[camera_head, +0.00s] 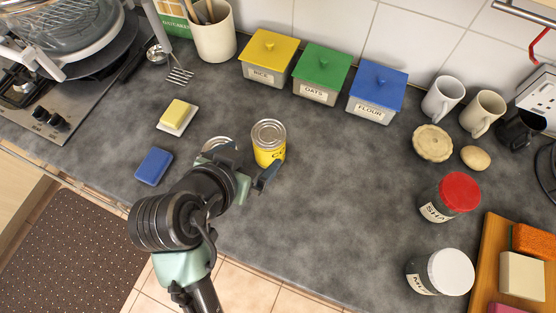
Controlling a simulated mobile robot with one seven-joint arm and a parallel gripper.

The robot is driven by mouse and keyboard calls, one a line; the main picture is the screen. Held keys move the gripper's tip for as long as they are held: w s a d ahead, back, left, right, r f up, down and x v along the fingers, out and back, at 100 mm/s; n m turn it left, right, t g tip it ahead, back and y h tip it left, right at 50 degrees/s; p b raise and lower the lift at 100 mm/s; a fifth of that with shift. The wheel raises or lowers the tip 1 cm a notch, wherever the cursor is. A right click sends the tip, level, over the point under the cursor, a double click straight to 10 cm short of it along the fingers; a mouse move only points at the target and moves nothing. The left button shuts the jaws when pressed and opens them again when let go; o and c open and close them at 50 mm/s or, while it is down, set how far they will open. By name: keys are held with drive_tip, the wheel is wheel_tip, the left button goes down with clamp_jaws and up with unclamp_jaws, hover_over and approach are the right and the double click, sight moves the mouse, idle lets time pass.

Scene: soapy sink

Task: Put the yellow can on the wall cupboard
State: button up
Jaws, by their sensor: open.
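The yellow can (269,153) stands upright on the dark worktop, with its metal lid facing up. My gripper (249,167) is open at the can's near left side. One finger shows just in front of the can, and the other is to its left. I cannot tell whether either finger touches the can. The wall cupboard is not in view.
Another can (214,143) is partly hidden behind my gripper. A butter dish (188,121) and blue block (153,166) lie left. Rice (268,66), oats (317,87) and flour (370,107) boxes stand behind. Worktop (345,205) to the right is clear.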

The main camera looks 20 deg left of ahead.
sight(269, 138)
drive_tip(key=x, duration=0.7)
drive_tip(key=shift+w+a+r+p, duration=0.1)
drive_tip(key=shift+a+p, duration=0.2)
drive_tip(key=shift+p, duration=0.05)
drive_tip(key=shift+p+x, duration=0.65)
drive_tip(key=shift+x, duration=2.45)
drive_tip(key=shift+a, duration=0.1)
drive_tip(key=c, duration=1.6)
